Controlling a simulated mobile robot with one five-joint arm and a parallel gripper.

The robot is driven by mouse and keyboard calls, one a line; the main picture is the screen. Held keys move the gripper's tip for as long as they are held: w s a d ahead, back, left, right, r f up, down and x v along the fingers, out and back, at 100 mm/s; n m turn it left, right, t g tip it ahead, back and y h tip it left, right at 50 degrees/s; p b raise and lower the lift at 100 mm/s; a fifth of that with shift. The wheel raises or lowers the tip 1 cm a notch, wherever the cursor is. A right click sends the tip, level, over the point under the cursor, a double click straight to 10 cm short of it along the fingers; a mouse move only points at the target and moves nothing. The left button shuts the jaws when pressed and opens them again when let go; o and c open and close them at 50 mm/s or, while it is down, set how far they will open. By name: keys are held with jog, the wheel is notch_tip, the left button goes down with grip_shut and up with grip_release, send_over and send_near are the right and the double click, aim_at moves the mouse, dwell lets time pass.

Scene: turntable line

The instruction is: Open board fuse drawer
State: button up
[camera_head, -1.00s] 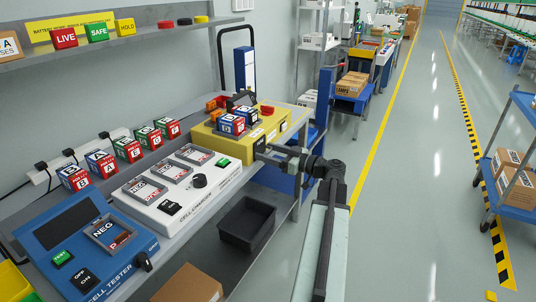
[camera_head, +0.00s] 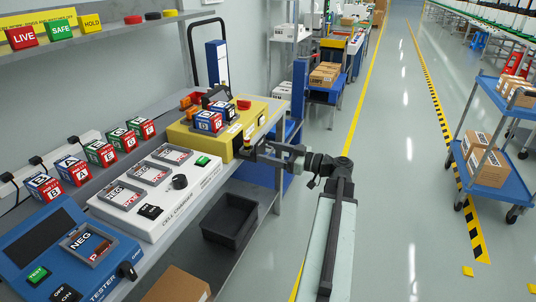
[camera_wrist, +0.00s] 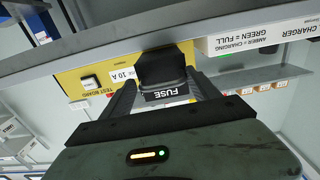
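The yellow test board (camera_head: 258,118) stands on the bench, past the white charger. Its fuse drawer (camera_wrist: 164,94), a black block labelled FUSE, juts from the yellow front in the wrist view. My gripper (camera_wrist: 161,82) has one finger along each side of this block, and the fingertips look closed against it. In the head view my gripper (camera_head: 246,152) reaches the board's front from the right. How far the drawer stands out of the board cannot be told. Cells (camera_head: 207,121) sit on top of the board.
The white charger (camera_head: 140,222) and blue cell tester (camera_head: 45,240) stand nearer on the bench, with several cells behind them. A black bin (camera_head: 229,222) lies on the lower shelf. The aisle floor (camera_head: 395,200) on the right is clear, with a blue cart (camera_head: 512,187) beyond it.

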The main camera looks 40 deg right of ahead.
jog(key=shift+a, duration=0.1)
jog(key=v, duration=0.7)
jog(key=shift+s, duration=0.3)
jog(key=shift+f, duration=0.1)
